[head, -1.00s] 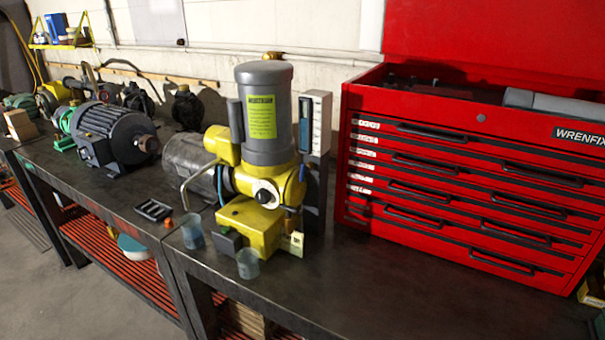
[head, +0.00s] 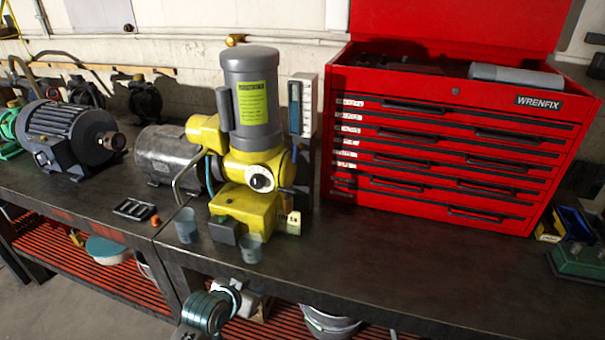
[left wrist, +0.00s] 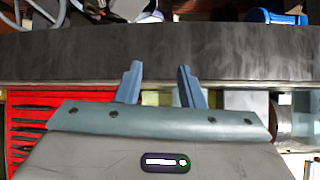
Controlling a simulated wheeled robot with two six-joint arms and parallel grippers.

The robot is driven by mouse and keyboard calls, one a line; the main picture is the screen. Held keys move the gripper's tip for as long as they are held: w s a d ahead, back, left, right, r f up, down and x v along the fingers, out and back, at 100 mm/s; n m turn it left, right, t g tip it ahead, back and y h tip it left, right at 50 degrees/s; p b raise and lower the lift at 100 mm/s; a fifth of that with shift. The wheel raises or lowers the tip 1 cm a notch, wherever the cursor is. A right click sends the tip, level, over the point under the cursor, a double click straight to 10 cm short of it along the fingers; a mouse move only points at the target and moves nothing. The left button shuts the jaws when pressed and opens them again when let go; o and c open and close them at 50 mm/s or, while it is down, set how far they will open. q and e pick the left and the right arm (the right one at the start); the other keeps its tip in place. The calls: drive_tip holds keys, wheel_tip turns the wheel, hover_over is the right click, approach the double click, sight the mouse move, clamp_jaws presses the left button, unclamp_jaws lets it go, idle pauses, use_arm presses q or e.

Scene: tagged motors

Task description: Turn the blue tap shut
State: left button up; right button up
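A yellow and grey pump (head: 255,160) stands upright on the dark bench. A small blue part (head: 295,154), perhaps the tap, shows at the right side of its yellow head. It is too small to tell how it is turned. My left gripper (left wrist: 158,68) is open and empty in the left wrist view. Its two blue-grey fingers stand apart in front of the bench edge, with nothing between them. It is apart from the pump. A blue object (left wrist: 275,17) is cut off at the top right there; I cannot tell what it is. My right gripper is not in view.
A red tool chest (head: 450,140) stands right of the pump. A grey motor (head: 70,138) stands left. The bench top (head: 390,255) before the chest is clear.

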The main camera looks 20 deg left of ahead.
use_arm(q)
wheel_tip(320, 180, up, 4)
drive_tip(key=d, duration=0.1)
drive_tip(key=m+t+h, duration=0.2)
drive_tip(key=t+h, duration=0.1)
drive_tip(key=t, duration=0.4)
approach(294, 152)
drive_tip(key=p+x, duration=0.4)
drive_tip(key=x, duration=0.5)
drive_tip(key=shift+w, duration=0.1)
clamp_jaws()
